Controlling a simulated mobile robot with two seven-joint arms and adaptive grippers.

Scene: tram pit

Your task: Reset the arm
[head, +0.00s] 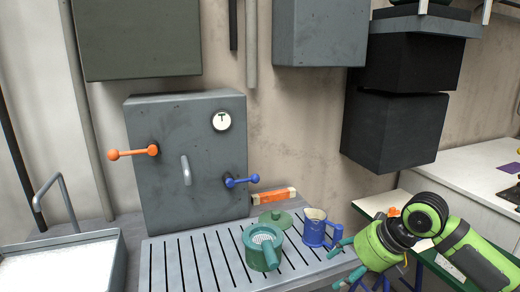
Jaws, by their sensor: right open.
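My right arm comes in from the lower right in the head view. Its green gripper (347,262) is open, with teal fingertips pointing left above the right end of the slatted tray. A blue mug (313,230) stands just left of the fingertips. I see nothing between the fingers. My left gripper is out of view.
A grey metal cabinet (187,195) has an orange lever (133,152), a blue lever (241,181) and a round dial (221,121). A green strainer pot (262,247), green lid (275,219) and orange box (273,196) are near the slatted tray (203,265). A sink (117,272) is left.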

